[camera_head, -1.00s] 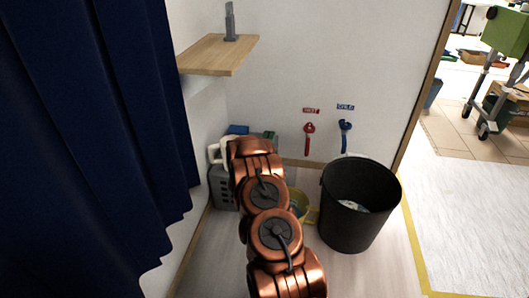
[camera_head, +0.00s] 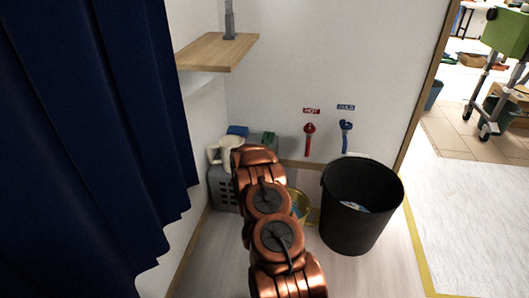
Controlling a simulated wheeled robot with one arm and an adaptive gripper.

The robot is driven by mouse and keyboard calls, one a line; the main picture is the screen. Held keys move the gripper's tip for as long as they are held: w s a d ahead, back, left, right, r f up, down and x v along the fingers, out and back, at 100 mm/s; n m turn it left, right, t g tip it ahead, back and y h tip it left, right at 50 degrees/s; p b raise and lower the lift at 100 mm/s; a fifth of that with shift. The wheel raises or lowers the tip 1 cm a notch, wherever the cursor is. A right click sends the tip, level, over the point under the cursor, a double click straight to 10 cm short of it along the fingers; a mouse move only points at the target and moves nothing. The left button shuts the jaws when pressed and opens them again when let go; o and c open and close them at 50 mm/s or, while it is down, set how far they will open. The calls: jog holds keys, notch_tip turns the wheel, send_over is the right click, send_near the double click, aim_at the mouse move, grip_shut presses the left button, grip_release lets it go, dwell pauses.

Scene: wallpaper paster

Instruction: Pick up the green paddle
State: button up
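I see no clear green paddle. A small dark green item (camera_head: 270,139) shows behind my arm by the back wall, next to a blue item (camera_head: 238,131) and a whitish jug-like item (camera_head: 225,149). I cannot tell whether the green item is the paddle. My copper-coloured arm reaches forward from the bottom centre toward this corner. My gripper is hidden behind the arm's own links, so its opening and its distance to the green item cannot be seen.
A grey crate (camera_head: 222,190) stands left of my arm. A yellow bucket (camera_head: 300,205) and a black bin (camera_head: 358,207) stand to the right. Red (camera_head: 309,138) and blue (camera_head: 346,136) valve handles are on the wall. A wooden shelf (camera_head: 215,53) juts out above; a dark blue curtain (camera_head: 90,150) fills the left.

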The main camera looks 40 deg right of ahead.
grip_shut()
dwell(0.3)
jog(key=shift+r, duration=0.2)
notch_tip(320, 180, up, 4)
jog(key=shift+f+p, duration=0.2)
jog(key=shift+p, duration=1)
jog(key=s+a+r+p, duration=0.1)
jog(key=s+a+p, duration=0.3)
jog(key=s+a, duration=0.6)
jog(key=shift+s, duration=1.25)
